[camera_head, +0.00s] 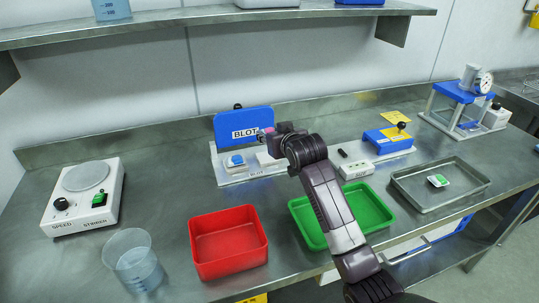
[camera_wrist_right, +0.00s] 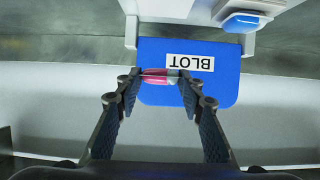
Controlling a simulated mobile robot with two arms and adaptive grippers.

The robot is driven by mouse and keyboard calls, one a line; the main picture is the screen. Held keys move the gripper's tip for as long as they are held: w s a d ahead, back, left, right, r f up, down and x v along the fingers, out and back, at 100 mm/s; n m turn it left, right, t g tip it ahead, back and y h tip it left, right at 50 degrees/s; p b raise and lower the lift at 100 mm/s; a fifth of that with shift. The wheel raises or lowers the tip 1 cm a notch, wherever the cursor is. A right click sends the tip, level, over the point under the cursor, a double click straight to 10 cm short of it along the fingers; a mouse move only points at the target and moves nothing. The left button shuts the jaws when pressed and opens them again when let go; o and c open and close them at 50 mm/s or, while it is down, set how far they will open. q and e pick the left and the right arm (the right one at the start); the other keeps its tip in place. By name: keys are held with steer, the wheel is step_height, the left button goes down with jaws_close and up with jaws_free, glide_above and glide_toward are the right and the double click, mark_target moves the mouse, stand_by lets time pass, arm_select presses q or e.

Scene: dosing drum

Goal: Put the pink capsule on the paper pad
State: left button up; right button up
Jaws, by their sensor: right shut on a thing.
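The pink capsule (camera_wrist_right: 154,78) is between the fingertips of my right gripper (camera_wrist_right: 158,79) in the wrist view; its other end looks pale green. In the head view my right gripper (camera_head: 270,137) is above the blot station, in front of the blue BLOT panel (camera_head: 238,127), and the capsule shows as a small pink spot. The white pad (camera_head: 266,160) on the station base is partly hidden by my right arm; a white block, seemingly this pad, shows in the wrist view (camera_wrist_right: 165,8). The capsule is apart from it. My left gripper is out of view.
A blue button unit (camera_head: 236,162) stands left of the pad. A red bin (camera_head: 228,243), a green bin (camera_head: 373,212) and a metal tray (camera_head: 413,194) are in front. A beaker (camera_head: 134,262) and a stirrer (camera_head: 85,197) stand left. A shelf (camera_head: 200,25) runs above.

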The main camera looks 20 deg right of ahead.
mark_target(270, 161)
step_height(270, 161, down, 4)
steer(key=shift+r, duration=0.25)
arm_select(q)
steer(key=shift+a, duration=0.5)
arm_select(e)
steer(key=shift+f, duration=2.2)
steer(key=shift+f, duration=0.3)
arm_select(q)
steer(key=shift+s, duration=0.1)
arm_select(e)
steer(key=o, duration=0.9)
steer(key=shift+c, duration=0.2)
